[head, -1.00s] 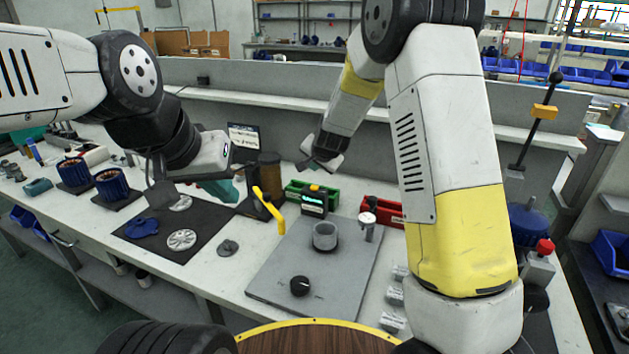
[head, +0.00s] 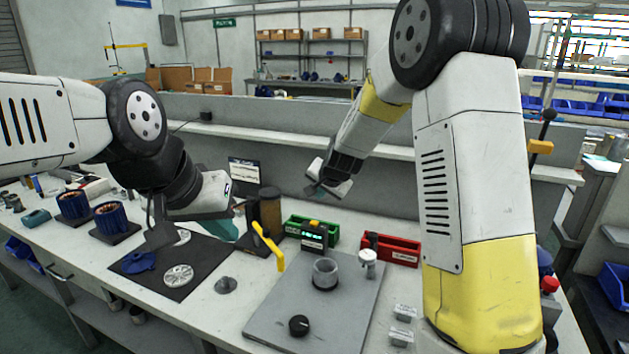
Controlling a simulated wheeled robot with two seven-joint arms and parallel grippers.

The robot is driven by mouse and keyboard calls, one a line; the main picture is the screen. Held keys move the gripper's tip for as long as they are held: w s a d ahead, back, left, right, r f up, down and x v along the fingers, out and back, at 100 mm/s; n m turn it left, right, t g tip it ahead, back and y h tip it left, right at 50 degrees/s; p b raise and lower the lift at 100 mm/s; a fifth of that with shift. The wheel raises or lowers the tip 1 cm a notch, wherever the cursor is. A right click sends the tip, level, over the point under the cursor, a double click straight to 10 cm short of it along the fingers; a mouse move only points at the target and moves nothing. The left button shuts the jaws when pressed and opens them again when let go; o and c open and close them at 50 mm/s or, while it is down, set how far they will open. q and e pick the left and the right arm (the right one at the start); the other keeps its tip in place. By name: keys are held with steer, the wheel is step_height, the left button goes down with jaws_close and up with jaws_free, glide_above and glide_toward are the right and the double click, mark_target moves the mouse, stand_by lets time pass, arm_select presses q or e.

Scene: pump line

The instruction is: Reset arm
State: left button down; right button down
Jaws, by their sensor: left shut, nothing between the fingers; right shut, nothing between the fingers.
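My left arm (head: 140,125) comes in from the left. Its gripper (head: 235,228) is held above the bench, beyond the black mat, and is shut with nothing in it. My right arm (head: 475,160) stands tall at the right and bends down toward the back of the bench. Its gripper (head: 318,190) is shut and empty, in the air above the green bin (head: 312,228). Both grippers are clear of the parts on the bench. The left fingertips are partly hidden by the hand.
A grey plate (head: 270,320) carries a clear cup (head: 325,272) and a black knob (head: 299,325). A yellow-handled tool (head: 268,246), a small display unit (head: 313,236) and a red bin (head: 392,250) stand behind. Blue motors (head: 110,218) are at left. A black mat (head: 205,262) holds discs.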

steer(key=s+d+r+n, duration=0.1)
steer(key=s+d+r, duration=0.1)
steer(key=s+r, duration=0.3)
steer(key=s+d+r+n+g+y, duration=0.1)
steer(key=s+d+r, duration=0.2)
steer(key=s, duration=0.4)
steer(key=s+d+r+n, duration=0.1)
steer(key=s+d+r, duration=0.1)
steer(key=s+r, duration=0.3)
steer(key=s+d+n, duration=0.1)
steer(key=s+d, duration=0.1)
steer(key=s, duration=0.7)
steer(key=s+d+f+n+g+h, duration=0.1)
steer(key=s+d+n, duration=0.1)
steer(key=s, duration=0.7)
steer(key=shift+s+d+f, duration=0.2)
steer(key=shift+s+d, duration=0.1)
steer(key=shift+d, duration=0.55)
